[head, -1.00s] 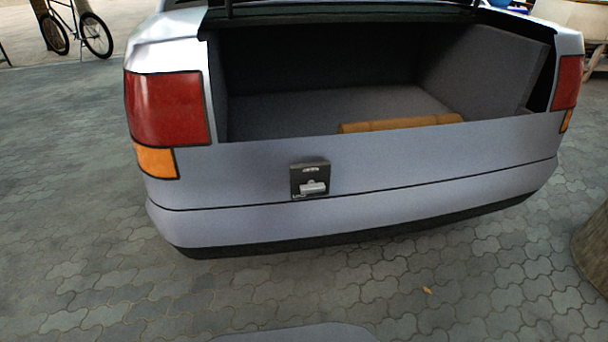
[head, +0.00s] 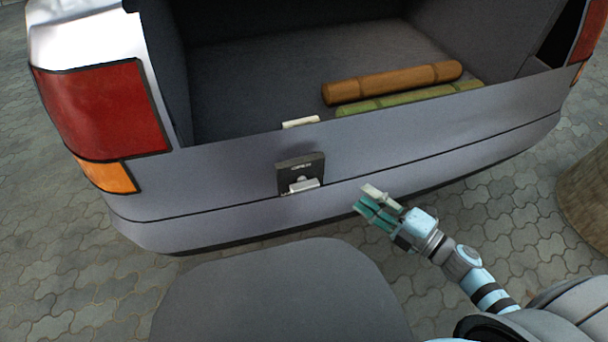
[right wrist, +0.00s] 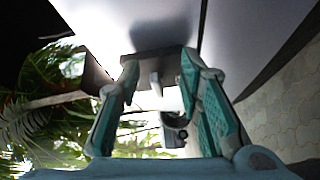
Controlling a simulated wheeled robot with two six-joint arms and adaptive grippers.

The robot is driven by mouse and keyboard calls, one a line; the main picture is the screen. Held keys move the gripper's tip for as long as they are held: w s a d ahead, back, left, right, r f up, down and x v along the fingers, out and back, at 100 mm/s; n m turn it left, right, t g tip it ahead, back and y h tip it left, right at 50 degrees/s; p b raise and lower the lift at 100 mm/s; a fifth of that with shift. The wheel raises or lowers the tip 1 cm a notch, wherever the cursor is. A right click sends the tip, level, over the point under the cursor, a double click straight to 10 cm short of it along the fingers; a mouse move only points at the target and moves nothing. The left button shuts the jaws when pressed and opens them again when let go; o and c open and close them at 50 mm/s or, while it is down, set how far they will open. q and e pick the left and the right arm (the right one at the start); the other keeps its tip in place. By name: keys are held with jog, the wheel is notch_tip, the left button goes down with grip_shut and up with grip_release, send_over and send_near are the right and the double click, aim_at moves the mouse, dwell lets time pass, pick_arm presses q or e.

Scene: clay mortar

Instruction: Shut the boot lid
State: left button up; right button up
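The car's boot (head: 240,75) stands open in the head view; the raised lid is out of this view. A dark latch plate (head: 300,172) with a light handle (head: 303,186) sits on the grey rear panel (head: 420,140). My right gripper (head: 364,199) is open and empty, to the right of the latch plate and slightly lower, in front of the bumper. In the right wrist view a dark block that looks like the latch plate (right wrist: 155,64) shows beyond and between the spread teal fingers (right wrist: 157,95). My left gripper is not in view.
A brown roll (head: 390,84) and a green roll (head: 410,99) lie in the boot. A small pale piece (head: 300,122) shows at the boot sill. A round brownish post or pot (head: 590,185) stands at the right. Paving (head: 60,270) is clear at the left.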

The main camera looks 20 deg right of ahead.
aim_at(310, 190)
jog(key=s+a+r+n+g+y, duration=0.2)
jog(key=s+a+n+g+y, duration=0.1)
jog(key=n+y, duration=0.15)
jog(key=shift+n, duration=0.45)
jog(key=x, duration=1.4)
jog(key=shift+w+f, duration=0.1)
jog(key=shift+f, duration=0.25)
jog(key=shift+c, duration=0.5)
jog(key=shift+h, duration=0.25)
grip_shut()
